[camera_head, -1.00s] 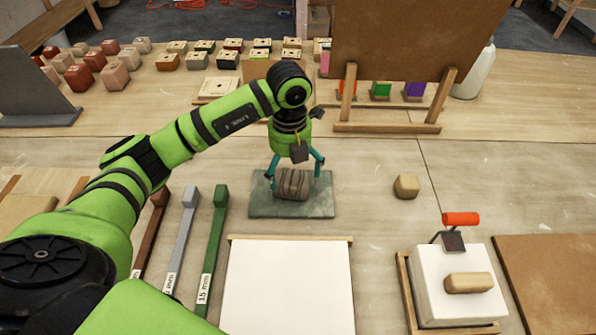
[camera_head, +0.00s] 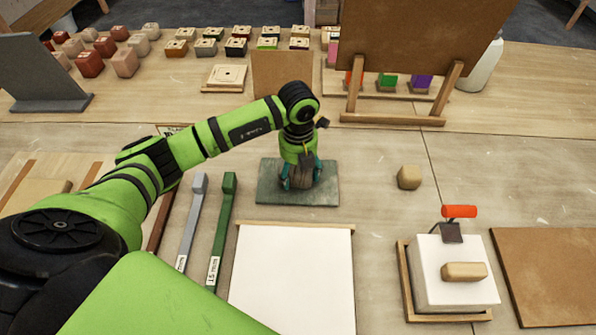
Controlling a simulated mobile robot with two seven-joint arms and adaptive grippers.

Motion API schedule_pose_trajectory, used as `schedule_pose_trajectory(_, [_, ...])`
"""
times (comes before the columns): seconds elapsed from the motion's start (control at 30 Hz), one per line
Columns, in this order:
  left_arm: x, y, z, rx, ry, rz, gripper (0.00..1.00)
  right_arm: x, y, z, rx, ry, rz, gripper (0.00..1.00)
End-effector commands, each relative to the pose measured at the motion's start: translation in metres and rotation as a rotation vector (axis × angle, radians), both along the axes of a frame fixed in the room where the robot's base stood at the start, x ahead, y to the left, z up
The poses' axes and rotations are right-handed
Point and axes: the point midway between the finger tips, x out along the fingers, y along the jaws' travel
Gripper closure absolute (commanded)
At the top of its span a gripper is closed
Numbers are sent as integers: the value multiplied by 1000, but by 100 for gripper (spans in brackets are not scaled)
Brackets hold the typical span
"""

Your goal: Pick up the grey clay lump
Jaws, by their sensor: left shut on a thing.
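The grey clay lump (camera_head: 301,181) sits on a dark grey-green slab (camera_head: 325,197) in the middle of the table. My left gripper (camera_head: 301,182) points down over it, its teal fingers on either side of the lump, shut on it. The gripper and wrist hide much of the lump's top. I cannot tell whether the lump is clear of the slab. My right gripper is not in view.
A small tan block (camera_head: 409,177) lies right of the slab. A white board (camera_head: 292,280) lies in front. Green (camera_head: 221,235) and grey (camera_head: 190,225) bars lie left. A white block with a red-handled tool (camera_head: 453,270) stands front right. A brown panel on a wooden stand (camera_head: 415,40) is behind.

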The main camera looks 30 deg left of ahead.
Motion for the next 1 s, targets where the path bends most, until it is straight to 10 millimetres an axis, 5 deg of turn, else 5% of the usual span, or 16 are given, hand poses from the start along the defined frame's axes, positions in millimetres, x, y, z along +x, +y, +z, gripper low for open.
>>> schedule_pose_trajectory(0.33, [0,2,5,5,1,2,86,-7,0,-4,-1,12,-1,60])
schedule_pose_trajectory(0.6, [2,-1,41,2,-8,-2,86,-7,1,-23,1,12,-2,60])
schedule_pose_trajectory(1.0, [0,-87,91,0,-4,-3,86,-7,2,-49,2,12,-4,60])
